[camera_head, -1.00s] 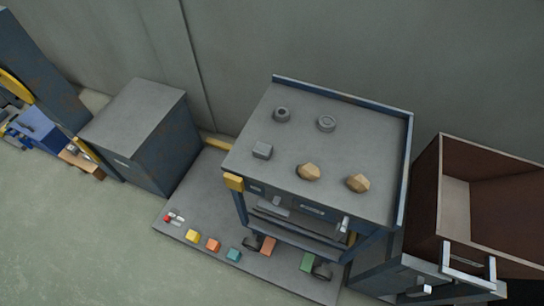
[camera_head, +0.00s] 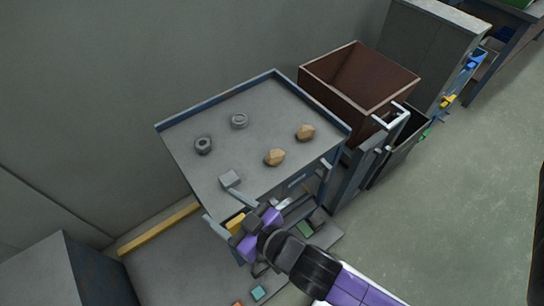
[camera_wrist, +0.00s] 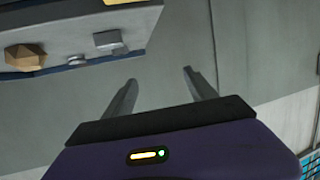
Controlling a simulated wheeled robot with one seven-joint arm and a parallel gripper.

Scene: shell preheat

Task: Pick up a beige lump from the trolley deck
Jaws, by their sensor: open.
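Two beige faceted lumps lie on the grey trolley deck (camera_head: 200,178) in the head view: one (camera_head: 275,157) nearer the front edge, the other (camera_head: 305,132) farther right. My gripper (camera_head: 225,209) is by the deck's front-left corner, near a grey block (camera_head: 229,179) and apart from both lumps. Its fingers are spread with nothing between them. In the wrist view, my open fingers (camera_wrist: 160,76) point at bare grey surface. One beige lump (camera_wrist: 24,57) shows at the upper left there, well off to the side; I cannot tell which one it is.
Two round grey parts (camera_head: 203,145) (camera_head: 239,120) sit towards the deck's back left. A raised blue rim (camera_head: 220,98) runs along the back. An open brown bin (camera_head: 345,92) stands right of the trolley. A grey cabinet (camera_head: 65,275) is at lower left. Open floor (camera_head: 450,210) lies right.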

